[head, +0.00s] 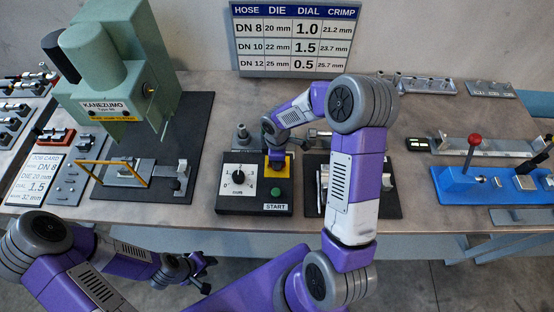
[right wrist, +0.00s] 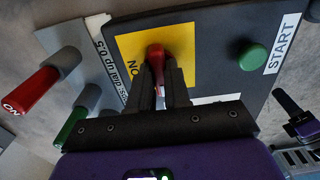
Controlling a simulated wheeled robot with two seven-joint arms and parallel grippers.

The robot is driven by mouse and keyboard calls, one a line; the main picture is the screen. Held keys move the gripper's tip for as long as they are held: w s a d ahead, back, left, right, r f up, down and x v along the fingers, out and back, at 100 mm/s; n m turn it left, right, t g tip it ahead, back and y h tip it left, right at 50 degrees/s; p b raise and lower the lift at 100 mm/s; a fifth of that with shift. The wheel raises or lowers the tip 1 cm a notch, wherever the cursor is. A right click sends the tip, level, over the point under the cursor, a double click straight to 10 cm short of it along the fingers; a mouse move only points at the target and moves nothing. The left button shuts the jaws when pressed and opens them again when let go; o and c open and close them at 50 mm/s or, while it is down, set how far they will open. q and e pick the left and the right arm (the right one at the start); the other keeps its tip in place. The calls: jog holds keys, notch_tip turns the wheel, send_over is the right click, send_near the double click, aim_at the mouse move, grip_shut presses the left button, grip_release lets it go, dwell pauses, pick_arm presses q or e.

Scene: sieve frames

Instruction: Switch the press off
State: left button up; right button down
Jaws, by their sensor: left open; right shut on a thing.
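The press (head: 112,60) is a green machine at the back left of the bench. The dark control box (head: 228,203) stands right of it, with a white dial (head: 238,176), a green START button (head: 276,192) and a yellow switch plate (head: 287,172). My right gripper (head: 277,160) reaches down over the yellow plate. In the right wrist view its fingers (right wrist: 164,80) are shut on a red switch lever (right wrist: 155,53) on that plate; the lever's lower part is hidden. Black lettering on the plate is partly hidden. My left gripper (head: 205,272) is open and empty, low in front of the bench.
A chart (head: 296,40) stands behind the box. A dark board with metal parts (head: 388,207) lies right of the box, partly behind my right arm. A blue fixture with a red-knobbed lever (head: 465,185) is at the right. A job card (head: 33,180) lies at the left.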

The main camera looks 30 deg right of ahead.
jog(key=shift+r, duration=0.1)
jog(key=c, duration=1.1)
grip_release()
notch_tip(320, 180, up, 8)
jog(key=shift+f, duration=0.25)
jog(key=shift+p, duration=0.3)
